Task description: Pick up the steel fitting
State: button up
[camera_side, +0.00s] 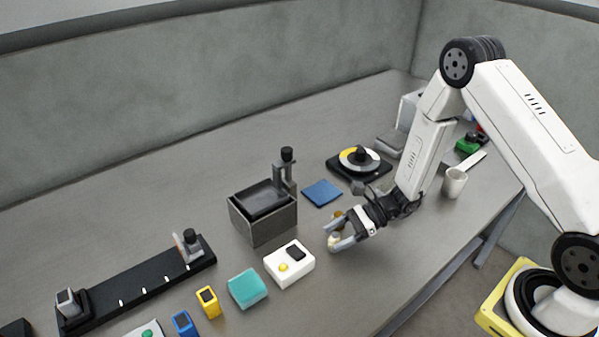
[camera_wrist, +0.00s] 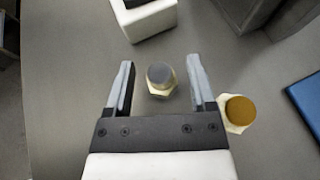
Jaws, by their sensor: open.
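The steel fitting (camera_wrist: 160,77) has a round grey top on a pale hexagonal base and stands upright on the table. In the wrist view it lies between the two fingers of my gripper (camera_wrist: 160,64), with a gap on each side. The fingers are open and do not appear to touch it. A similar fitting with a brass-coloured top (camera_wrist: 238,110) stands just outside the right finger. In the side view my gripper (camera_side: 334,238) is low over the table, and its fingers partly hide the fittings.
A teal block (camera_side: 248,289) is farther left. Bare table lies in front.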

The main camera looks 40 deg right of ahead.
jog(key=shift+w+a+f, duration=0.15)
jog(key=shift+a, duration=0.2)
grip_shut()
dwell(0.3)
